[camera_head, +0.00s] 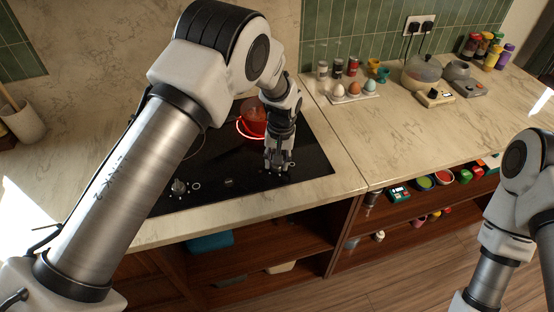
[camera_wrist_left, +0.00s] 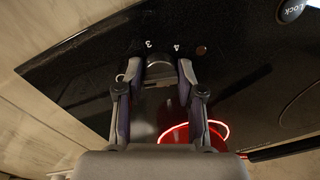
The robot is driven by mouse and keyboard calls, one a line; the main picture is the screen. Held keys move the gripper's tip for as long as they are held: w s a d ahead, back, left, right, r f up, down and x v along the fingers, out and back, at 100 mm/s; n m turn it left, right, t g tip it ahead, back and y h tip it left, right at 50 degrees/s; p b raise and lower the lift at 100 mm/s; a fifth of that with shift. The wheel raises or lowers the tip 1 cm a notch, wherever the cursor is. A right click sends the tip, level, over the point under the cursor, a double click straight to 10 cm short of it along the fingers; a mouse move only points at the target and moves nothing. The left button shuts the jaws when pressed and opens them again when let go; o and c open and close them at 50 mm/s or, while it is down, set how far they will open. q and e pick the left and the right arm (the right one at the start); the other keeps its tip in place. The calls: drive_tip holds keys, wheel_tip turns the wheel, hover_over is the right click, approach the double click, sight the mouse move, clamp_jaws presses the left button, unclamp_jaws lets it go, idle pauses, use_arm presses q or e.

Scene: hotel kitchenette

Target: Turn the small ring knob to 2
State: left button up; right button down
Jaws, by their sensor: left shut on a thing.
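The black glass cooktop (camera_head: 230,190) is set in the counter. My left gripper (camera_head: 279,169) points down at its front right corner, shut on a dark knob that it mostly hides in the head view. In the left wrist view the knob (camera_wrist_left: 158,69) sits between the two fingertips (camera_wrist_left: 158,76), with white marks 3 and 4 beside it on the glass. A small white ring mark (camera_wrist_left: 120,78) shows by one finger. The knob's pointer cannot be made out. My right arm shows at the right edge, its gripper out of frame.
A red pot (camera_head: 253,117) stands on a glowing red ring just behind my left gripper. Another knob (camera_head: 180,187) is at the cooktop's front left. An egg tray (camera_head: 352,92) stands on the right counter.

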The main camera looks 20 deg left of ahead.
use_arm(q)
drive_tip(key=shift+w+r+m, duration=0.1)
drive_tip(key=shift+m, duration=1.6)
drive_tip(key=o, duration=1.1)
drive_tip(key=shift+d, duration=0.1)
drive_tip(key=shift+o, duration=0.2)
wheel_tip(320, 180, up, 12)
drive_tip(key=shift+d, duration=0.4)
